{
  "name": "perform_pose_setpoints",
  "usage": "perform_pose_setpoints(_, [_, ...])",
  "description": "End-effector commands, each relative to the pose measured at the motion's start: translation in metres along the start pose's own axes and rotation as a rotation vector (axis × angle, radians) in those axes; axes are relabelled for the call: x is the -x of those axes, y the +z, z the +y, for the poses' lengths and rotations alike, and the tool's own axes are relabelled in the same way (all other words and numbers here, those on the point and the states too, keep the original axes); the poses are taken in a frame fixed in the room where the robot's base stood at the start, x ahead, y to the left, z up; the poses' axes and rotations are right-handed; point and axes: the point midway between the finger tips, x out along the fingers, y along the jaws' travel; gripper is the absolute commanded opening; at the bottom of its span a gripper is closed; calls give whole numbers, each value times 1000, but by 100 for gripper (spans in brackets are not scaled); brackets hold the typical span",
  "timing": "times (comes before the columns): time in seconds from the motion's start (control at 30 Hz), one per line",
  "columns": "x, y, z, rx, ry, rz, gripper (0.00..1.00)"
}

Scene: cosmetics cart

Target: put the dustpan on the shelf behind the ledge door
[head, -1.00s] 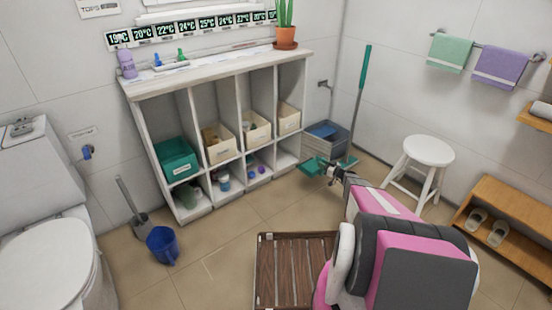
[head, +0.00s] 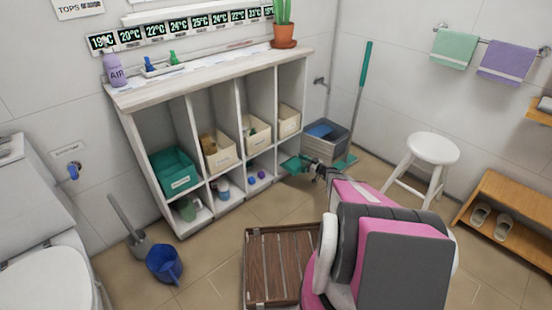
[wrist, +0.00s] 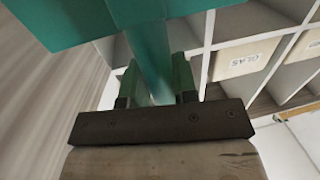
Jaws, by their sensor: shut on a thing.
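The dustpan (head: 294,166) is teal green. In the head view it is at the lower right front of the white shelf unit (head: 235,195), clear of its compartments. My gripper (head: 316,171) is shut on its handle (wrist: 150,62). In the wrist view the teal handle runs between the two fingers of my gripper (wrist: 157,88), and the teal pan (wrist: 50,20) fills the upper left. The shelf unit has open compartments in two rows under a pale top. I cannot make out a ledge door in these views.
A teal bin (head: 175,172) and cream boxes (head: 218,153) fill upper compartments; bottles stand below. A grey crate (head: 325,142), a green-handled broom (head: 362,95) and a white stool (head: 434,150) stand right.

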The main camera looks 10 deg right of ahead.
Motion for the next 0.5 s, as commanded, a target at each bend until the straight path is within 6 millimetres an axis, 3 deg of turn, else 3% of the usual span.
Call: perform_pose_setpoints(0.5, [-120, 2, 21, 1, -2, 0, 0])
